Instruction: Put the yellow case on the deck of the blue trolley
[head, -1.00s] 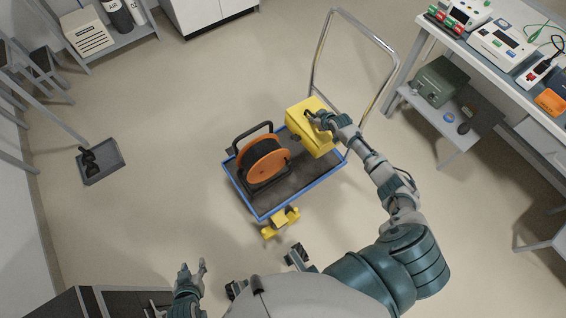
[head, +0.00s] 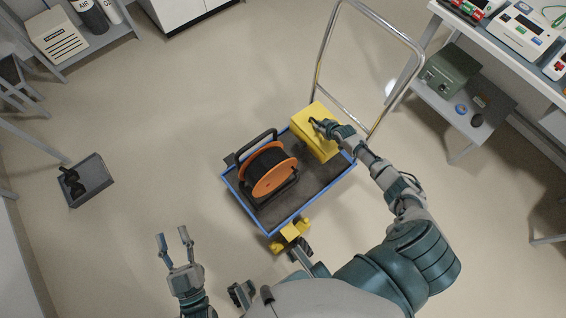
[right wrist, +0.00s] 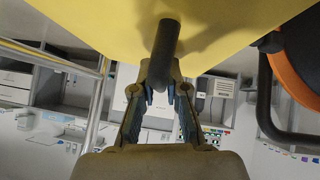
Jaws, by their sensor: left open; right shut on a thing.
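The yellow case (head: 317,143) is at the back right part of the blue trolley (head: 232,193), beside the cable reel. My right gripper (head: 319,126) is shut on the case's dark handle; the right wrist view shows the handle (right wrist: 165,50) between the fingers (right wrist: 160,85) and the yellow case (right wrist: 110,22) filling the top. I cannot tell whether the case's underside touches the deck. My left gripper (head: 173,240) is open and empty over the floor, left of the trolley.
An orange and black cable reel (head: 268,172) stands on the trolley's left part. The trolley's chrome push handle (head: 322,50) rises behind the case. A grey tray (head: 88,182) lies on the floor at left. A bench with a lower shelf (head: 455,112) stands at right.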

